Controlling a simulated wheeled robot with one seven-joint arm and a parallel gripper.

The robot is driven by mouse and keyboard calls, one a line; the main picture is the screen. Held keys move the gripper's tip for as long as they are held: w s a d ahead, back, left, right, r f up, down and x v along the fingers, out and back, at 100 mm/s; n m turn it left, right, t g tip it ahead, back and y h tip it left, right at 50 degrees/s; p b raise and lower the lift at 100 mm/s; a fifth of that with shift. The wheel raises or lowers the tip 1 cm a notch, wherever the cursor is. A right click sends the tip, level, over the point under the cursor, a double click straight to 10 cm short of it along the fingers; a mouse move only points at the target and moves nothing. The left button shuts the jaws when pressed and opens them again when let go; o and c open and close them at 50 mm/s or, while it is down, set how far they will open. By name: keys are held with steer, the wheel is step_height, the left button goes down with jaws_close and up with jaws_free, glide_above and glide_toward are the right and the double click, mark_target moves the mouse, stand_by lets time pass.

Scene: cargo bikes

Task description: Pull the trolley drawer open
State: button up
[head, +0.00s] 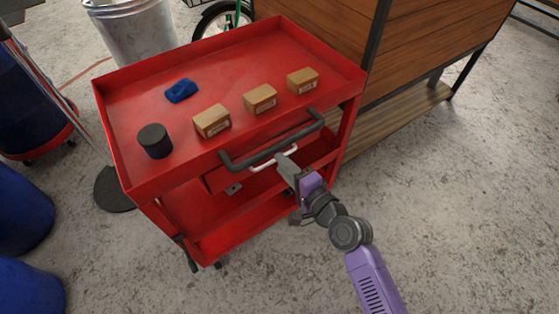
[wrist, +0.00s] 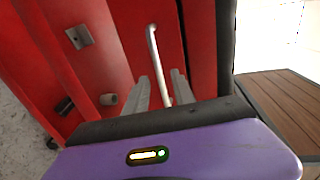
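The red trolley (head: 160,88) stands in front of me. Its red drawer (head: 222,178) sits under the top tray, with a thin white bar handle (head: 273,157) on its front; I cannot tell whether the drawer is slightly out. My gripper (head: 286,162) is at the right part of this handle, below the trolley's dark push bar. In the wrist view, the white handle (wrist: 154,50) runs between the two separated fingers of my gripper (wrist: 161,80), with visible gaps beside the bar. The handle's lower end is partly hidden by my gripper.
The dark push bar (head: 238,163) juts out just above the drawer handle. On the top tray are several small boxes (head: 260,99), a black cylinder (head: 155,141) and a blue item (head: 181,90). A wooden cargo box (head: 425,50) stands close on the right. The floor in front is clear.

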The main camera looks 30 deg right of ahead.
steer(key=shift+x, duration=1.2)
jaws_close()
stand_by(0.6)
